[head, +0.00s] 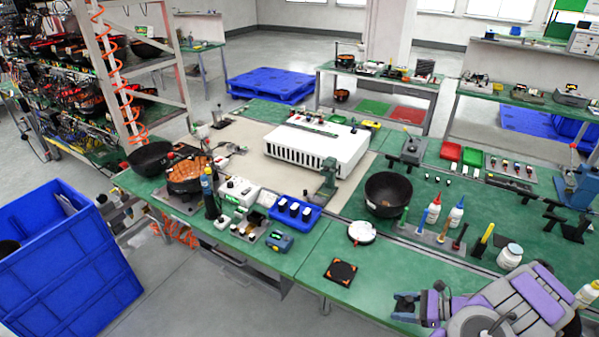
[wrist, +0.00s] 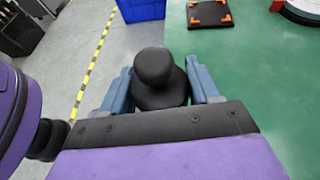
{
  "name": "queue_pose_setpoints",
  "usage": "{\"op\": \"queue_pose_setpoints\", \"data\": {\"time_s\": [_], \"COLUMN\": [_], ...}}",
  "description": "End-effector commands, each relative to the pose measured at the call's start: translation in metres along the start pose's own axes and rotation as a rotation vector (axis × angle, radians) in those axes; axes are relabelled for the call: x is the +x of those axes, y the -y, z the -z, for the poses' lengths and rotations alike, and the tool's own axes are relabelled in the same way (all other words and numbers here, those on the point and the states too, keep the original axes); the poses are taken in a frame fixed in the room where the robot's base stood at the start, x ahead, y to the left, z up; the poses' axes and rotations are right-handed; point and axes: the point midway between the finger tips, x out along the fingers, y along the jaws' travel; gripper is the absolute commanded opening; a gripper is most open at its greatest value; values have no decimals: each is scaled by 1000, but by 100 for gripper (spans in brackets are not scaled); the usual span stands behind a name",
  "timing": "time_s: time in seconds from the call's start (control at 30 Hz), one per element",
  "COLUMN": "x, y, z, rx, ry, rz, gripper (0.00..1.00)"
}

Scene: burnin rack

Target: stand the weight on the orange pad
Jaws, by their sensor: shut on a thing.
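The weight (wrist: 156,68) is a black, rounded piece with a knob on top, seen in the wrist view between the blue-grey fingers. My gripper (wrist: 160,84) is shut on it. In the head view my gripper (head: 408,308) is at the bottom right, over the front edge of the green bench; I cannot make out the weight clearly there. The orange pad (head: 341,271) is a black square with orange corners, lying flat on the bench to the left of my gripper. It also shows at the top of the wrist view (wrist: 209,14), ahead of the weight and apart from it. Its top is bare.
A round white device (head: 361,232) lies behind the pad. A blue tray (head: 293,211) and a small blue-grey meter (head: 279,241) stand to its left. Bottles and tools, including a white jar (head: 510,256), stand to the right. The bench around the pad is clear.

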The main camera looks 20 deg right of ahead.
Motion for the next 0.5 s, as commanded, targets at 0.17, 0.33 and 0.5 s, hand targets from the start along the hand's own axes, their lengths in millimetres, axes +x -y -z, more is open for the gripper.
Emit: {"op": "queue_pose_setpoints", "data": {"time_s": [0.17,0.33,0.5], "x": [16,45,77], "y": [25,65,100], "z": [-29,-85,-151], "rx": [4,23,48], "ry": [-1,3,3], "rz": [22,70,134], "gripper": [0,0,0]}}
